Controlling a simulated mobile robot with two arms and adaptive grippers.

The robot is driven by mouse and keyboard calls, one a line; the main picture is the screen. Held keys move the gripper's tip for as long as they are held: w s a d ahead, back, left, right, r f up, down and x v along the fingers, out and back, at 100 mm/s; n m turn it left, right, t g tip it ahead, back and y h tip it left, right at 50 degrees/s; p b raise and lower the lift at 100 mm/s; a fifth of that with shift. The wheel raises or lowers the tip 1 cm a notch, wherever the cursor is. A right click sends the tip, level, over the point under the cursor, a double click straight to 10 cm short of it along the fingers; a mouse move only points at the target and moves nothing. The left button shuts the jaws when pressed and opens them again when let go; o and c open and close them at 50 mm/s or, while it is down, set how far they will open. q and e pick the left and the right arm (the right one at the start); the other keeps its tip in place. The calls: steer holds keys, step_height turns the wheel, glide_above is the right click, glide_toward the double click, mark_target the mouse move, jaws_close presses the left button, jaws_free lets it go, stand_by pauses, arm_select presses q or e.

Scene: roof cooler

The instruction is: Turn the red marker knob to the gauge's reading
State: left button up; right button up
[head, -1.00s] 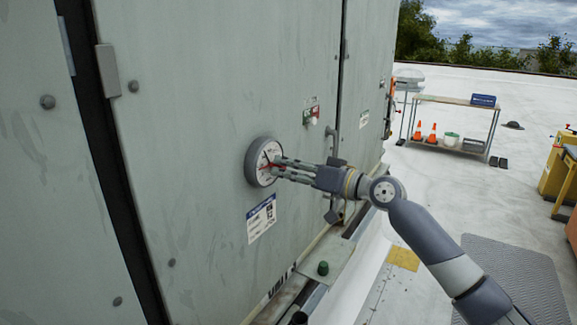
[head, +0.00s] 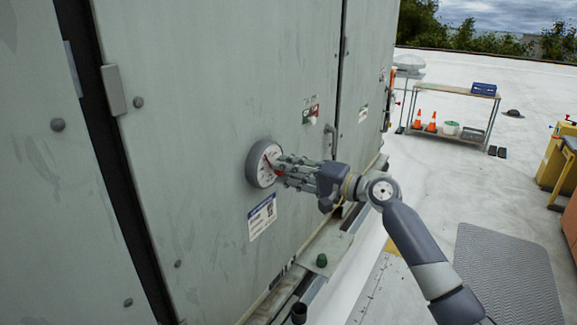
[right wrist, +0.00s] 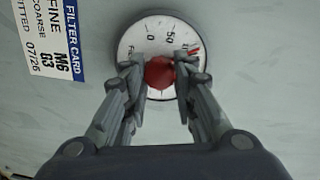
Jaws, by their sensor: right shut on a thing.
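The round white gauge (head: 264,152) with a grey rim is mounted on the grey cabinet wall. It also fills the upper middle of the right wrist view (right wrist: 145,30), where its scale is turned and shows 0 and 50. The red marker knob (right wrist: 159,73) sits at the dial's centre. A red pointer (right wrist: 194,51) shows near the dial's right edge in that view. My right gripper (right wrist: 162,75) is shut on the knob, one finger on each side. In the head view my right gripper (head: 277,168) reaches the dial from the right. I cannot make out the gauge's reading needle. My left gripper is not in view.
A filter label (head: 262,217) is stuck below the gauge. A shelf cart (head: 455,110) with cones stands farther back. A grey mat (head: 508,275) lies on the open roof.

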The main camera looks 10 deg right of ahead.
steer(key=shift+r+m, duration=0.15)
steer(key=shift+m, duration=0.45)
steer(key=shift+d+p, duration=0.1)
steer(key=shift+p, duration=0.2)
steer(key=o, duration=1.1)
steer(key=shift+w, duration=0.1)
steer(key=v, duration=1.2)
steer(key=shift+f, duration=0.25)
